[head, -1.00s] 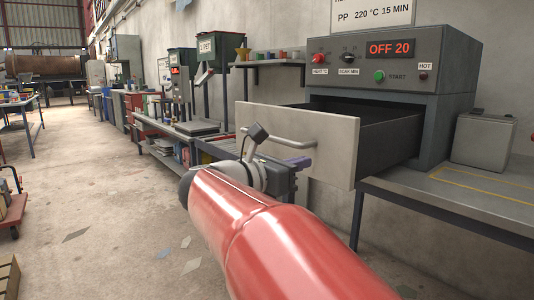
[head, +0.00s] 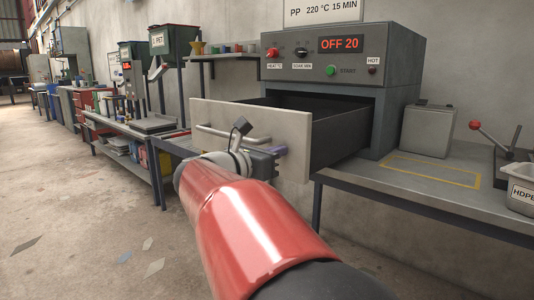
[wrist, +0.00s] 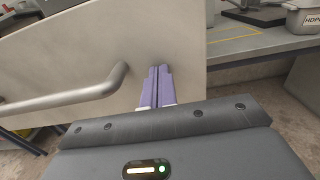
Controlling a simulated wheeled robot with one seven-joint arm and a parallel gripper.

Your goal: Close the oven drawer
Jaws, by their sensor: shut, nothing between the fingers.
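The oven (head: 400,105) is a grey box on a bench, with a panel reading OFF 20. Its drawer (head: 230,117) is pulled out, with a pale front panel and dark side walls. A bar handle (head: 225,137) crosses the front and also shows in the wrist view (wrist: 60,100). My gripper (head: 281,151) is at the lower right part of the drawer front, right of the handle's end. In the wrist view its purple fingers (wrist: 157,85) are together, with their tips at the panel. I cannot tell whether they touch it. Nothing is held.
Right of the oven, the bench (head: 350,180) carries a grey box (head: 428,130), a yellow marked outline, a red-knobbed lever (head: 476,126) and an HDPE bin (head: 520,192). Benches with machines line the wall at left. The floor (head: 80,210) at left is open.

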